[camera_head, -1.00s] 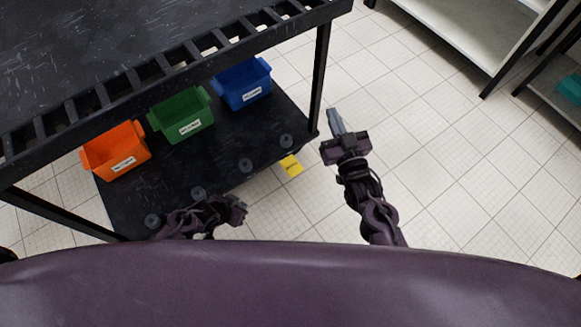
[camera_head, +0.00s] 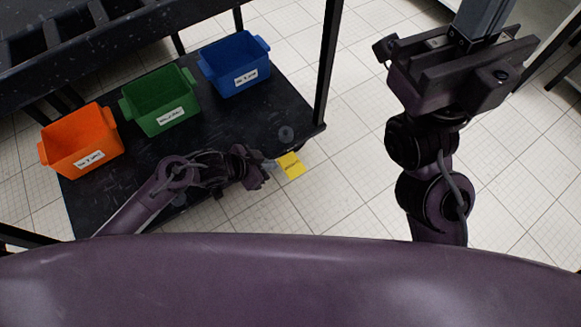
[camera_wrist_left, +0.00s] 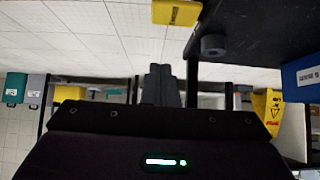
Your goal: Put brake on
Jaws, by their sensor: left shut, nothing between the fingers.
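The yellow labelled tab (camera_head: 290,165), which looks like the brake, sticks out from the front edge of the cart's black lower shelf near its right corner. My left gripper (camera_head: 268,164) is shut and empty, just left of the tab; a small gap seems to remain, but contact cannot be told. In the left wrist view, which looks upside down, the tab (camera_wrist_left: 177,12) shows at the top, clear of the shut fingers (camera_wrist_left: 160,86). My right gripper (camera_head: 485,18) is raised at the upper right; its fingers look together and empty, with the tips cut off by the frame.
Orange (camera_head: 82,139), green (camera_head: 160,100) and blue (camera_head: 236,66) bins stand on the lower shelf (camera_head: 215,140). A dark round piece (camera_head: 286,133) sits near its right corner. A cart leg (camera_head: 328,60) rises there. Tiled floor (camera_head: 350,190) is open right of the tab.

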